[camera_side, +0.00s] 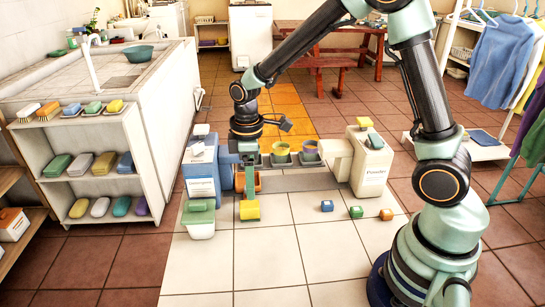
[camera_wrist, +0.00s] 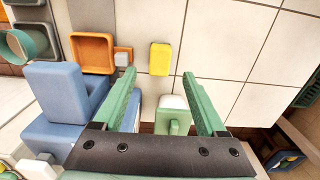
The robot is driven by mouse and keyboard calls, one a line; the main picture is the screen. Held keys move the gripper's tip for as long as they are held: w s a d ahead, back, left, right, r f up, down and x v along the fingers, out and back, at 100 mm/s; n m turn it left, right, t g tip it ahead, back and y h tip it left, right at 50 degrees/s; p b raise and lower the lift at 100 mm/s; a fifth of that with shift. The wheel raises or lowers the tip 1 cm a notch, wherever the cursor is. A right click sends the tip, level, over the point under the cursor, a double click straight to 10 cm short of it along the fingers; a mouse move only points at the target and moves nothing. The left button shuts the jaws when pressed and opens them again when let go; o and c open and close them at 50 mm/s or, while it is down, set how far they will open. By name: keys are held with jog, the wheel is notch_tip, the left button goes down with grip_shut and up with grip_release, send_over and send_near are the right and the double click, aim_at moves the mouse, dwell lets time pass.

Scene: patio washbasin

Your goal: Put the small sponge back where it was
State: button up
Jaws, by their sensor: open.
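A yellow sponge-like block (camera_side: 249,209) is on the pale tiles below my gripper (camera_side: 249,188); I cannot tell for sure that it is the small sponge. In the wrist view the yellow block (camera_wrist: 160,59) lies ahead of the fingertips, apart from them. My gripper is open, its two green fingers (camera_wrist: 158,75) apart with nothing held between them. A white tub (camera_side: 201,230) with a green block (camera_side: 198,205) on top stands to the left. In the wrist view the green block (camera_wrist: 173,121) shows in the gap between the fingers.
A blue box (camera_side: 201,172) stands close left of my gripper. An orange tray (camera_wrist: 92,52) is beside the yellow block. Small cubes (camera_side: 356,212) sit on the tiles at right. A shelf unit (camera_side: 60,140) with several sponges is at left. The front tiles are clear.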

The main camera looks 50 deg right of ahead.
notch_tip(320, 180, up, 4)
notch_tip(320, 180, up, 6)
jog(key=r+m+t, duration=0.1)
jog(key=m+t, duration=0.1)
jog(key=m, duration=0.1)
send_over(252, 204)
jog(key=s+d, duration=0.2)
jog(key=s, duration=0.1)
jog(key=s+d+r+m+t, duration=0.1)
jog(key=s+r+m+t, duration=0.2)
jog(key=s+m, duration=0.3)
jog(key=shift+s+d+r+t, duration=0.15)
jog(key=shift+s+r+t, duration=0.15)
jog(key=shift+s+r, duration=0.55)
